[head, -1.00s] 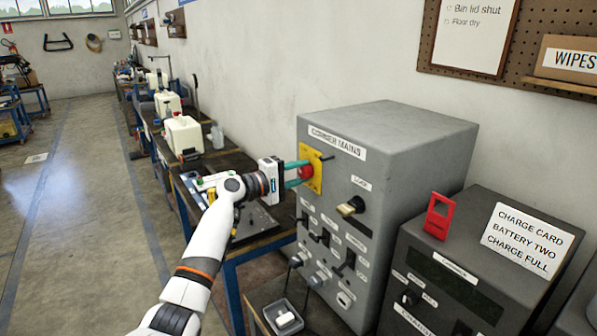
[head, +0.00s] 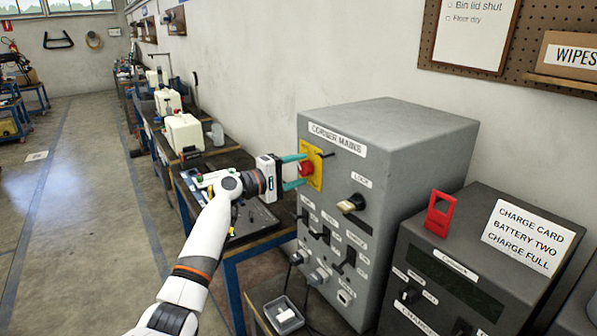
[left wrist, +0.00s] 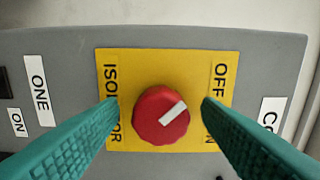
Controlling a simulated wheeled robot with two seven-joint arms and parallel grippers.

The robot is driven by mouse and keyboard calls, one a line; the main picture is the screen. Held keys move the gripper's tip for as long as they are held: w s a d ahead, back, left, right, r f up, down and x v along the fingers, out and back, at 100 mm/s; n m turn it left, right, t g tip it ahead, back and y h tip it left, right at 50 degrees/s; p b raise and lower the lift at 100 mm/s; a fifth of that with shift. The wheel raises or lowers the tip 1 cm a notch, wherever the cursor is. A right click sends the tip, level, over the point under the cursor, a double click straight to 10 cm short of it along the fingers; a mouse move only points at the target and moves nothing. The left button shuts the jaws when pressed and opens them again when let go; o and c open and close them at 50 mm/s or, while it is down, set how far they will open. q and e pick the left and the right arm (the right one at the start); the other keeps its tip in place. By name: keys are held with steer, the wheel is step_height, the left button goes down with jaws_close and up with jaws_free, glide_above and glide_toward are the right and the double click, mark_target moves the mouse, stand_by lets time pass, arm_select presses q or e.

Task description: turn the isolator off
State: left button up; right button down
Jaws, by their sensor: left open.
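The isolator is a red round knob (head: 306,168) on a yellow plate (head: 314,158), on the front of a grey cabinet (head: 400,140) labelled CORNER MAINS. My left gripper (head: 296,171) is open, its teal fingers on either side of the knob. The left wrist view shows the red knob (left wrist: 161,115) between the two fingers (left wrist: 160,112), with visible gaps on both sides. The knob's white mark lies slanted, up to the right. The plate reads OFF at its upper right; the lettering lower right is mostly hidden by a finger. My right gripper is not in view.
A brass padlock (head: 351,203) hangs on the cabinet below the knob, with several black switches beneath. A red tag (head: 438,214) stands on the darker charger box (head: 470,265) to the right. A workbench (head: 252,243) with white containers lies behind my arm.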

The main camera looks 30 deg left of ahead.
arm_select(q)
steer(key=b+v, duration=0.4)
steer(key=v, duration=0.7)
steer(key=shift+s, duration=0.2)
steer(key=shift+a, duration=0.1)
